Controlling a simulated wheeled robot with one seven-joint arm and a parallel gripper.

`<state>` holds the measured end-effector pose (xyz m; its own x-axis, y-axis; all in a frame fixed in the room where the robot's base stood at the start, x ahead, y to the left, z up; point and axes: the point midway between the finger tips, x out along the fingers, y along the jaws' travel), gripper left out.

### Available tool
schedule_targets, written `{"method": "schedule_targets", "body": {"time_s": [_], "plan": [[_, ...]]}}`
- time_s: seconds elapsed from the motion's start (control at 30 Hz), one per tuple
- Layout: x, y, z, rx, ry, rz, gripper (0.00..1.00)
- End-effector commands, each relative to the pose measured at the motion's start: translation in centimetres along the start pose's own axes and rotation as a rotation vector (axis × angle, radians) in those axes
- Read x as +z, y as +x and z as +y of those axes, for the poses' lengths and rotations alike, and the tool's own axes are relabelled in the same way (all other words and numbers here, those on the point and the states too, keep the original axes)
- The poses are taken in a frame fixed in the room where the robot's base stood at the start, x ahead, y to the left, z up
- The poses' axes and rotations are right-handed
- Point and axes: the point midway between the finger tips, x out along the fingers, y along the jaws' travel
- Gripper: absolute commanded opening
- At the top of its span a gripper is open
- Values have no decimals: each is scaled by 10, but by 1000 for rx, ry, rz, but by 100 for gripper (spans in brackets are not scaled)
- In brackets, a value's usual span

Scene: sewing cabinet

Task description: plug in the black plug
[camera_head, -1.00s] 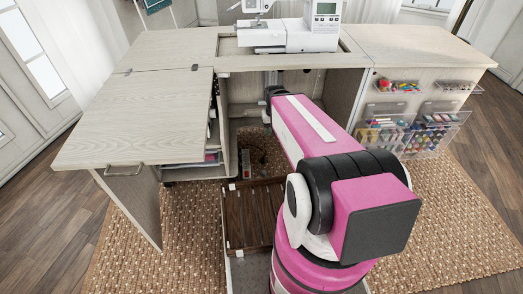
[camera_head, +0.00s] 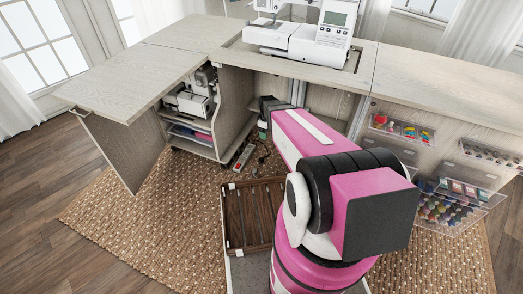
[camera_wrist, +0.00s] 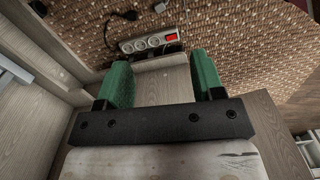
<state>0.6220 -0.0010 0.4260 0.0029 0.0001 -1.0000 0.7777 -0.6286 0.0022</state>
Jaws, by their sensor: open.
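A grey power strip (camera_wrist: 150,40) with several sockets and a red switch lies on the woven rug in the wrist view. It also shows below the cabinet opening in the head view (camera_head: 243,157). A black plug (camera_wrist: 130,15) on a dark cord lies on the rug just beyond the strip, apart from it. My gripper (camera_wrist: 160,61) has two green fingers spread wide with nothing between them. The strip shows just beyond the fingertips and the plug lies farther off. In the head view my arm hides most of the gripper.
The sewing cabinet (camera_head: 110,88) surrounds my arm, with its door open on the left and shelves (camera_head: 190,132) inside. A sewing machine (camera_head: 300,38) stands on top. Clear bins (camera_head: 455,205) hang at right. Rug (camera_head: 120,205) lies open at left.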

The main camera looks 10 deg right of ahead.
Motion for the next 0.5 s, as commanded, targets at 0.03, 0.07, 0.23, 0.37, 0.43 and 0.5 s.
{"method": "schedule_targets", "body": {"time_s": [0.03, 0.07, 0.23, 0.37, 0.43, 0.5], "plan": [[-18, 31, 23, -2, -111, -2, 62], [-24, 45, 30, -3, -181, -2, 62], [-56, 127, 70, -4, -581, -2, 62], [-76, 191, 95, -5, -876, -1, 62], [-84, 222, 105, -5, -1017, -1, 62], [-90, 248, 113, -5, -1138, -1, 62]]}}
